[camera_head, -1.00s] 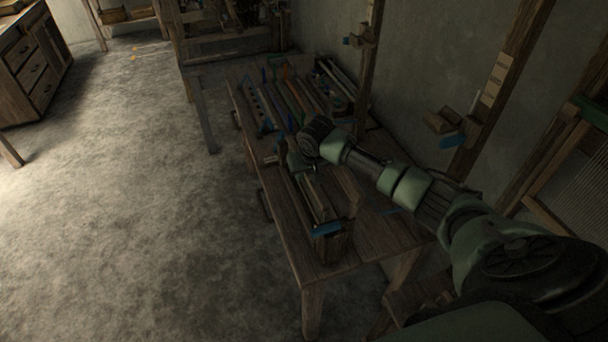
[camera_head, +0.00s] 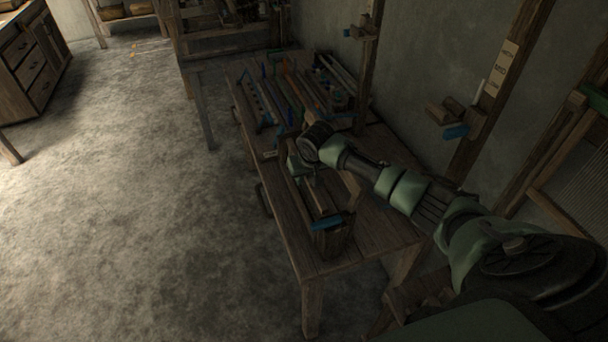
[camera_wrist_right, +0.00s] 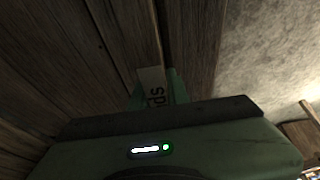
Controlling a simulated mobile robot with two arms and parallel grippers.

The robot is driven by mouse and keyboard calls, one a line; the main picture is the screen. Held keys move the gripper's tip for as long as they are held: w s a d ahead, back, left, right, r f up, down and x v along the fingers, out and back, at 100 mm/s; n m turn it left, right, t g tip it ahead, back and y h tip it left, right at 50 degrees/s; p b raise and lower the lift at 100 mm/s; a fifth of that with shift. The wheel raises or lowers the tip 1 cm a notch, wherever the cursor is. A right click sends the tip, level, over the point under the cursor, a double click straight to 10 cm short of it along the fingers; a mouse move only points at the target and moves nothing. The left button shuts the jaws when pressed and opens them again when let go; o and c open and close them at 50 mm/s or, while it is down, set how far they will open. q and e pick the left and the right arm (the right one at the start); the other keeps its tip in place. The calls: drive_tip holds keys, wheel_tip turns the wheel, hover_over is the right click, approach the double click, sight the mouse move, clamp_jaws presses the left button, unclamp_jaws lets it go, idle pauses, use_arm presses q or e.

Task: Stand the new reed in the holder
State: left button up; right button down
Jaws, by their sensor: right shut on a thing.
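My right gripper (camera_head: 306,176) is over the near half of the workbench and points down. It is shut on a long narrow wooden piece, which I take to be the new reed (camera_head: 319,197). My left gripper is out of view.
The wooden workbench (camera_head: 375,231) bears a rack of several coloured rods (camera_head: 285,95) at its far end. A small wall bracket with a blue tag (camera_head: 455,132) is on a post at right. Open concrete floor (camera_head: 130,210) lies to the left.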

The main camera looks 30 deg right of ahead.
drive_tip(key=shift+f, duration=0.65)
drive_tip(key=c, duration=1.3)
unclamp_jaws()
drive_tip(key=shift+r, duration=0.1)
drive_tip(key=b+v, duration=0.1)
drive_tip(key=v, duration=0.6)
drive_tip(key=shift+s+r, duration=0.2)
drive_tip(key=shift+r, duration=0.1)
